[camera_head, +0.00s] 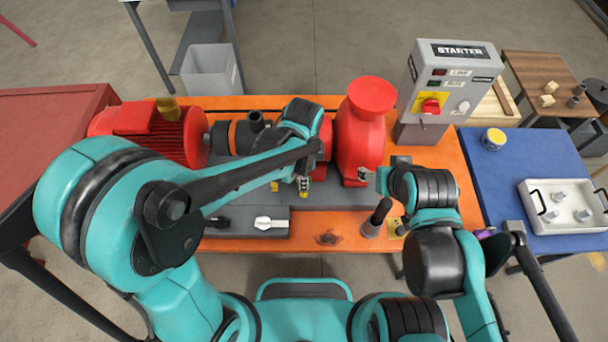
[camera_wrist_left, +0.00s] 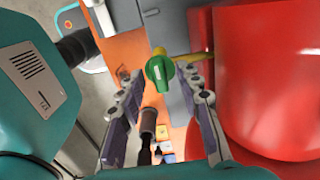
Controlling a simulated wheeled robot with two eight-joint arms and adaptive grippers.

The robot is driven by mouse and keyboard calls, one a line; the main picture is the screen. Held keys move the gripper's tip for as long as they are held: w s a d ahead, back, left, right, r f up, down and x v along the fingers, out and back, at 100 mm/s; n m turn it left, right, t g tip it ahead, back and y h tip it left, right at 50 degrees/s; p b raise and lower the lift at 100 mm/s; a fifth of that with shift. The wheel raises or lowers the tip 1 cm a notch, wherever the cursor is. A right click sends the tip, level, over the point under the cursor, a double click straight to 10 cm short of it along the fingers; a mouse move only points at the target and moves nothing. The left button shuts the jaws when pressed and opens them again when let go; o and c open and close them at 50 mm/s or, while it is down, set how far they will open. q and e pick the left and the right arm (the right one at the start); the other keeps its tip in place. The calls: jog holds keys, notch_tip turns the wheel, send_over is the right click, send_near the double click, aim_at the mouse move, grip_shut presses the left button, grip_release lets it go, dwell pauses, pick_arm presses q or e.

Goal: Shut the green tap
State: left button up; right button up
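The green tap (camera_wrist_left: 160,71) shows in the left wrist view, with a round green handle on a yellow pipe (camera_wrist_left: 188,57) that runs right towards a red body. My left gripper (camera_wrist_left: 163,80) is open, its two fingers on either side of the tap in the picture. I see no finger touching the tap; the depth between them is hard to judge. In the head view my left arm covers the tap, and my left gripper (camera_head: 304,184) shows only in part. My right gripper (camera_head: 383,178) is by the bench's right part, and its fingers are not clear.
A red pump (camera_head: 362,128) and red motor (camera_head: 170,138) stand on the orange bench (camera_head: 272,103). A grey starter box (camera_head: 450,88) is at the right. A white tray (camera_head: 567,226) sits on a blue table.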

pick_arm(q)
jog(key=shift+r, duration=0.1)
notch_tip(320, 180, up, 12)
dwell(0.5)
dwell(0.5)
